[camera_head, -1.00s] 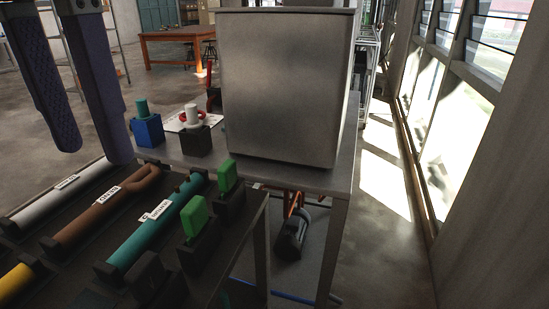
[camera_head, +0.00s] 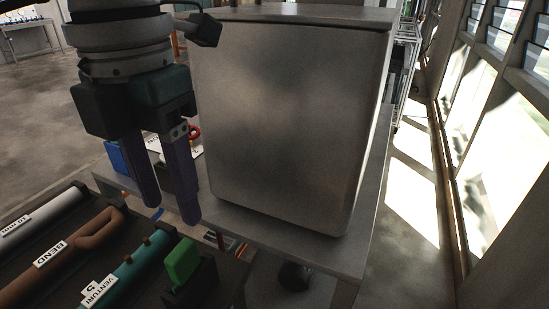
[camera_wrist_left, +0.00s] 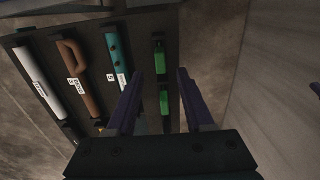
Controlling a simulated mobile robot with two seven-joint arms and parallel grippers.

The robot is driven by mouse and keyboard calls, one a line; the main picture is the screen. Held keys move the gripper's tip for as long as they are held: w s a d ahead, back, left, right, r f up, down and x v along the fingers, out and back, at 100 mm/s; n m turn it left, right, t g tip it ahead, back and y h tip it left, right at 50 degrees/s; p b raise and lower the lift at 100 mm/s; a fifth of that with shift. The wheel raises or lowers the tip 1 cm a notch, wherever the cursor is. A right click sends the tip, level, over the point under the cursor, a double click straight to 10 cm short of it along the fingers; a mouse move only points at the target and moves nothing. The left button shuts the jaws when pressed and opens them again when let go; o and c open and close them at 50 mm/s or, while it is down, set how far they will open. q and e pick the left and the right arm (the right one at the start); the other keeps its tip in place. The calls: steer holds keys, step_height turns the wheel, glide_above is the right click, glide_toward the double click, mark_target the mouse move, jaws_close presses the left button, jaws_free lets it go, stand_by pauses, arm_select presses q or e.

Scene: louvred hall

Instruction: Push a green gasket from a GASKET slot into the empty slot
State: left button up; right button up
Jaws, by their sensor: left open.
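A green gasket (camera_head: 182,263) stands upright in a dark slot block at the right side of the parts board in the head view. The left wrist view shows two green gaskets in a column, a farther one (camera_wrist_left: 159,62) and a nearer one (camera_wrist_left: 164,100). My left gripper (camera_head: 170,211) is open and empty, its purple fingers pointing down beyond the gasket in the head view. In the left wrist view its fingers (camera_wrist_left: 160,73) show on either side of the gasket column, apart from it. I cannot make out the empty slot. My right gripper is not in view.
The board also holds a teal venturi tube (camera_head: 130,266), a brown bend (camera_head: 60,262) and a white tube (camera_head: 38,217). A large grey metal box (camera_head: 290,120) stands on the table close right of my left gripper. A blue block (camera_head: 116,157) is behind the fingers.

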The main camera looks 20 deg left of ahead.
mark_target(179, 251)
arm_select(q)
steer(key=shift+s+f, duration=0.2)
steer(key=shift+f, duration=0.2)
steer(key=f+b, duration=0.7)
steer(key=f, duration=0.1)
steer(key=shift+s, duration=0.2)
steer(key=shift+f+b, duration=0.55)
steer(key=shift+f, duration=0.05)
jaws_close()
stand_by(0.7)
